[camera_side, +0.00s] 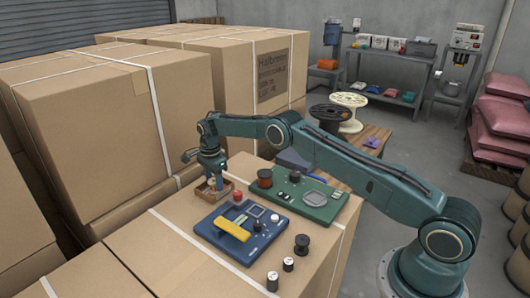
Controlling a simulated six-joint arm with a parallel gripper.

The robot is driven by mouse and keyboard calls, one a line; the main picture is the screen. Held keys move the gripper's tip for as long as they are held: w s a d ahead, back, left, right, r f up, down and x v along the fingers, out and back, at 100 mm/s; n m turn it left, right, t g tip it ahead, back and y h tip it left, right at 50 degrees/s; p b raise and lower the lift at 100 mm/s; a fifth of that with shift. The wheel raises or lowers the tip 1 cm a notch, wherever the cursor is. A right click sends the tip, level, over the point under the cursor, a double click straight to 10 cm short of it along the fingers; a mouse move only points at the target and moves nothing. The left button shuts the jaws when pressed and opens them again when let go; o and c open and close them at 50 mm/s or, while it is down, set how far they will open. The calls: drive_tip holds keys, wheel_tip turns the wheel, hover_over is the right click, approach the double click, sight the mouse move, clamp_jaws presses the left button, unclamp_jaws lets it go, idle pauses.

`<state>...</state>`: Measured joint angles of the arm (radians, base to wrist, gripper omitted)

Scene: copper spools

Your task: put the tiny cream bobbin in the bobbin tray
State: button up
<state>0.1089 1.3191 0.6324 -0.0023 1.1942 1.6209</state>
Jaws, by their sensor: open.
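My gripper (214,184) points down at the left end of the worktop, over a small open wooden tray (206,195), which looks like the bobbin tray. Its jaws are open, and the fingers are at or just inside the tray. Something pale shows by the fingertips, but it is too small to tell whether it is the cream bobbin. A small white-topped piece (275,217) sits on the blue board's right side; I cannot tell whether it is a bobbin.
A blue board (205,229) carries a yellow bar (234,227). A red-topped spool (238,193) stands close right of the tray. A green board (318,213) holds a copper spool (265,178). Dark spools (301,245) stand at the front right. Tall cartons (95,140) rise behind.

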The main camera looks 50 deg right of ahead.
wheel_tip(320, 180, up, 13)
idle(0.6)
idle(0.5)
wheel_tip(320, 180, up, 14)
drive_tip(key=n+t, duration=0.1)
drive_tip(key=n, duration=0.3)
hover_over(214, 180)
drive_tip(key=s+a, duration=0.2)
drive_tip(key=s, duration=0.4)
drive_tip(key=s+a+r+n+t, duration=0.25)
drive_tip(key=s+r+n, duration=0.35)
drive_tip(key=s+r, duration=0.5)
drive_tip(key=s+a+n, duration=0.2)
drive_tip(key=s+n, duration=0.3)
drive_tip(key=s, duration=1.2)
drive_tip(key=s+f+n+t, duration=0.2)
drive_tip(key=s+f+n, duration=0.2)
drive_tip(key=s, duration=1)
wheel_tip(214, 180, down, 3)
drive_tip(key=shift+s+a+r+n, duration=0.1)
drive_tip(key=shift+s+a+n, duration=0.05)
drive_tip(key=shift+a+n, duration=0.3)
